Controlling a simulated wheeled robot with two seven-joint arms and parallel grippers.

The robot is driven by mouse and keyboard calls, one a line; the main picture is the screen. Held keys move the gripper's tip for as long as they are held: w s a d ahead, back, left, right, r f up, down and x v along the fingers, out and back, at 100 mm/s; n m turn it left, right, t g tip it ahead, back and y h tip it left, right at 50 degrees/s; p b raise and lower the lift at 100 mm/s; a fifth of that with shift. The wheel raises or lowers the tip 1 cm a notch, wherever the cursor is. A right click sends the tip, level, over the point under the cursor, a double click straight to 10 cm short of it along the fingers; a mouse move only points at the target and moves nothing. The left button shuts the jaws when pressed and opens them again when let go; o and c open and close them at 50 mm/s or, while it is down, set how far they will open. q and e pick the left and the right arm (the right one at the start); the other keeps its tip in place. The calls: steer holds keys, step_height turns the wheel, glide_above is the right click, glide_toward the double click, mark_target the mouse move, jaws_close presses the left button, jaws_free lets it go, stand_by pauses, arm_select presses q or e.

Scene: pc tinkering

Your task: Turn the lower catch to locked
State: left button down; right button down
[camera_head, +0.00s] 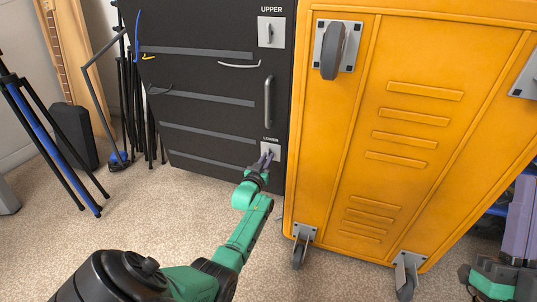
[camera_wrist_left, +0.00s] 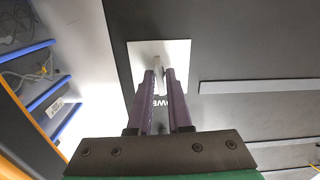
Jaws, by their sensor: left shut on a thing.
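The lower catch shows as a pale square plate (camera_head: 275,151) under the word LOWER on the black cabinet door (camera_head: 205,75). In the left wrist view its plate (camera_wrist_left: 178,50) is close, and its small grey lever (camera_wrist_left: 158,66) stands out between my fingertips. My left gripper (camera_head: 267,159) is at the plate; in the left wrist view its purple fingers (camera_wrist_left: 160,76) are shut on the lever. The fingers partly hide the lever and lettering. My right gripper (camera_head: 518,222) shows only partly at the right edge, away from the door; its opening is unclear.
The upper catch (camera_head: 271,32) has an upright lever. A door handle (camera_head: 268,100) lies between the catches. Stands (camera_head: 50,140) and a black box (camera_head: 75,135) are at the left.

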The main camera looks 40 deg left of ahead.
arm_select(q)
steer(key=c, duration=1)
jaws_free()
steer(key=shift+s+d+r+p, duration=0.1)
steer(key=shift+s+p, duration=0.05)
steer(key=shift+p, duration=0.15)
steer(key=p+v, duration=0.5)
steer(key=shift+s+d, duration=0.1)
steer(key=shift+s, duration=0.25)
